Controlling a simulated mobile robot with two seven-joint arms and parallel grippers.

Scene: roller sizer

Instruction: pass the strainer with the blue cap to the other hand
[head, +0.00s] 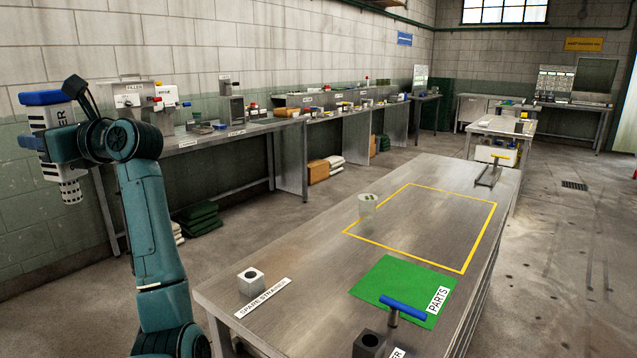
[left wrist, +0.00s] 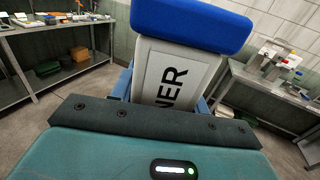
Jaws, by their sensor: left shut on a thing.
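The strainer (head: 62,165), a pale body with dark lettering, a blue cap (head: 40,97) and a slotted lower end, is held up at the far left of the head view. My left gripper (head: 52,130) is shut on it, well away from the bench and above its height. In the left wrist view the blue cap (left wrist: 190,22) is at the top and the strainer body (left wrist: 172,72) shows part of its lettering below it. The strainer looks nearly upright, slightly tilted. My right gripper is in neither view.
The metal bench (head: 310,245) holds a white holed block (head: 250,281), a green mat (head: 385,282), a blue-handled tool (head: 403,307), a dark holed block (head: 368,344) and a clear cup (head: 367,205). The yellow-outlined area is mostly bare. A wall bench (head: 225,145) stands behind.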

